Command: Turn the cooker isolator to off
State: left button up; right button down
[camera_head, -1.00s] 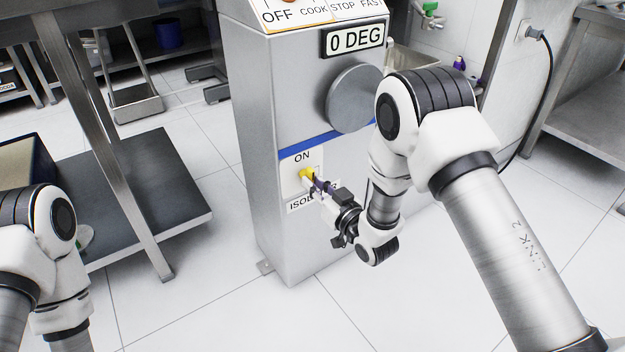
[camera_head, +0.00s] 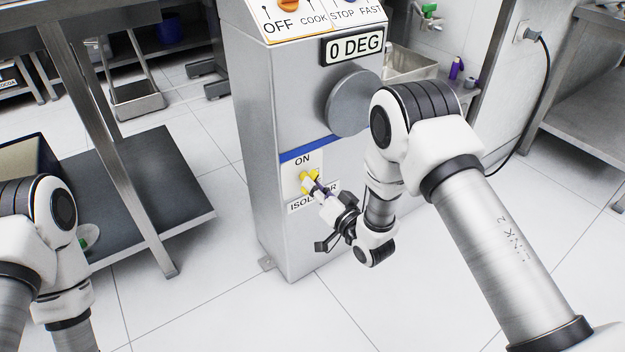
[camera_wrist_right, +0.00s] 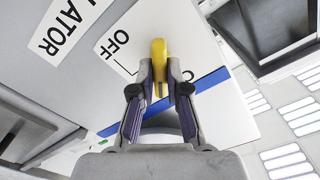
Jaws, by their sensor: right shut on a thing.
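The cooker isolator is a yellow handle (camera_head: 305,178) on a white plate low on the mixer's grey column (camera_head: 262,215). The ON label (camera_head: 302,160) is above it and the ISOLATOR label, partly hidden, is below. My right gripper (camera_head: 313,184) comes from the lower right and is shut on the handle. In the right wrist view, the yellow handle (camera_wrist_right: 158,50) sits between the fingertips (camera_wrist_right: 160,80), with the OFF label (camera_wrist_right: 114,44) to its left. I cannot tell the exact handle angle. My left arm shows at the left edge; its gripper is out of view.
A large grey round knob (camera_head: 352,103) and a 0 DEG display (camera_head: 352,46) are above the isolator, near my right arm. A sloped control panel (camera_head: 315,14) tops the column. A steel table with a dark lower shelf (camera_head: 165,190) stands at left. The floor in front is clear.

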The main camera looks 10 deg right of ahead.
jog(key=shift+m+p, duration=0.35)
jog(key=shift+m, duration=0.65)
jog(key=m+p, duration=0.2)
jog(key=m, duration=0.2)
jog(key=shift+m, duration=0.3)
jog(key=shift+r, duration=0.1)
